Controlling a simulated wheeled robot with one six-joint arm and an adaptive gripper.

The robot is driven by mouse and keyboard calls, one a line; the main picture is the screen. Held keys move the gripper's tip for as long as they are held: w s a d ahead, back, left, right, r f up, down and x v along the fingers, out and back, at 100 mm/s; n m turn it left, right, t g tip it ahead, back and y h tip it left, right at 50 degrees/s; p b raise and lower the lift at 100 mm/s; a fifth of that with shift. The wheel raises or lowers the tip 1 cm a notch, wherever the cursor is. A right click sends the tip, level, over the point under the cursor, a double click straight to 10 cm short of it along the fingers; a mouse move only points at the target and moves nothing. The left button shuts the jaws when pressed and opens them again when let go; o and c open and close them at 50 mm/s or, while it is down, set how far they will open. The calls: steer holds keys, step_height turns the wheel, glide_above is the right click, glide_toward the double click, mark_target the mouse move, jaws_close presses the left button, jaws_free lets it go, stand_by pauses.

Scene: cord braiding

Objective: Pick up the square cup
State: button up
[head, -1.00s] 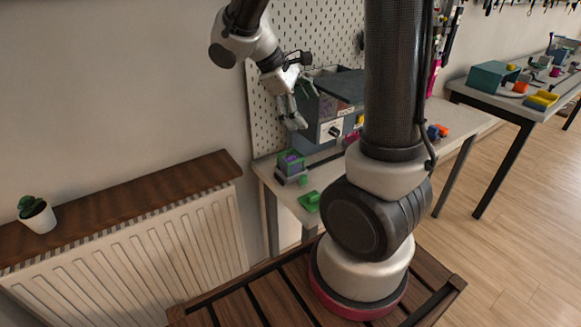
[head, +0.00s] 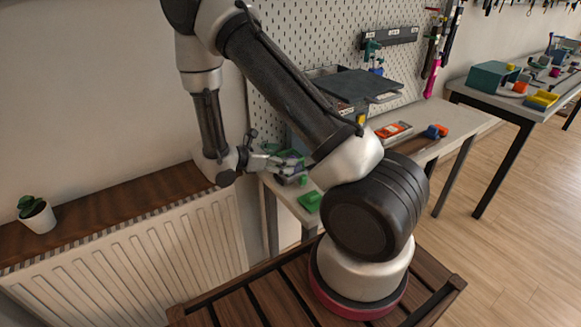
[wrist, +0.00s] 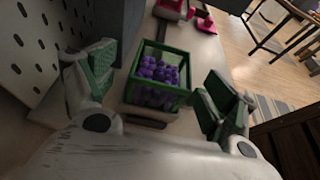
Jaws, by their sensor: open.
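The square cup (wrist: 159,80) is a clear box with a green frame, filled with purple balls. In the wrist view it stands on the bench between my open fingers, and I see no finger touching it. In the wrist view my gripper (wrist: 160,88) has one green-padded finger to each side of the cup, with nothing held.
A green block (head: 309,201) lies at the bench's front edge. The pegboard (wrist: 25,45) rises close to my left finger in the wrist view. A grey box with a dark top (head: 358,85) stands behind. A radiator (head: 130,255) with a wooden shelf is at left.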

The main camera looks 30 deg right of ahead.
mark_target(291, 157)
steer(key=x, duration=0.3)
steer(key=shift+s+d+f, duration=0.1)
steer(key=shift+d, duration=0.3)
steer(key=c, duration=1.1)
